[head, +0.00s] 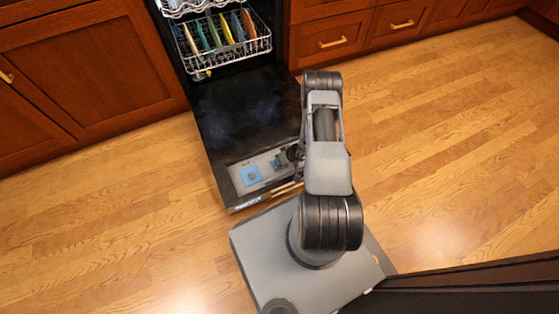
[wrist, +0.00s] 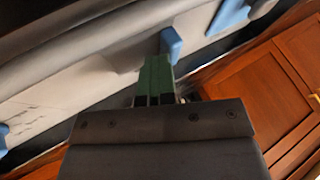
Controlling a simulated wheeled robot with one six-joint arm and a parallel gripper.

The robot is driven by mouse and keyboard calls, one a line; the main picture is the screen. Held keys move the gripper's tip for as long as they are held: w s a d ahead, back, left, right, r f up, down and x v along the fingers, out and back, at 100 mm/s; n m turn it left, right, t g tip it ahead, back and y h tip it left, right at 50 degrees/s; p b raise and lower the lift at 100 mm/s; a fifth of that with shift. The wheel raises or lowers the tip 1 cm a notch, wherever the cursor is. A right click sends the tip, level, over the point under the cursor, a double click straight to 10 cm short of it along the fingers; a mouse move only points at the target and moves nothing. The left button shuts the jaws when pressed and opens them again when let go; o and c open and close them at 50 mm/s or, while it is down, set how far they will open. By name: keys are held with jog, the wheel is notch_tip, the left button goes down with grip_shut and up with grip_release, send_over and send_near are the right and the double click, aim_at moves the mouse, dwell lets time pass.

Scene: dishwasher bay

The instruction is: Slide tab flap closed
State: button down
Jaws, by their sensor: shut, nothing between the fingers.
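The open dishwasher door (head: 235,115) lies folded down in front of the machine. A grey dispenser panel (head: 238,185) is set in its outer end, with a light blue square piece (head: 251,175) on it. I cannot tell for certain whether this is the tab flap. My gripper (head: 278,162) is over the panel, to the right of the blue square. In the wrist view its green fingers (wrist: 155,75) are shut and empty. Their tips are beside a small upright blue piece (wrist: 171,45); I cannot tell whether they touch it. The fingers hide part of the panel.
A lower rack (head: 222,40) with several coloured plates stands inside the dishwasher. Wooden cabinets (head: 85,75) flank it on both sides. Wooden floor (head: 450,150) is clear to the right. Another blue part (wrist: 228,15) shows farther off in the wrist view.

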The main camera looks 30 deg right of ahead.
jog(key=shift+s+a, duration=0.1)
jog(key=shift+a, duration=0.05)
jog(key=shift+d+f, duration=0.15)
jog(key=shift+d, duration=0.15)
jog(key=d+b, duration=0.1)
jog(key=d, duration=0.2)
jog(key=shift+b, duration=0.35)
jog(key=p+v, duration=0.4)
jog(key=v, duration=0.6)
jog(key=shift+d, duration=0.4)
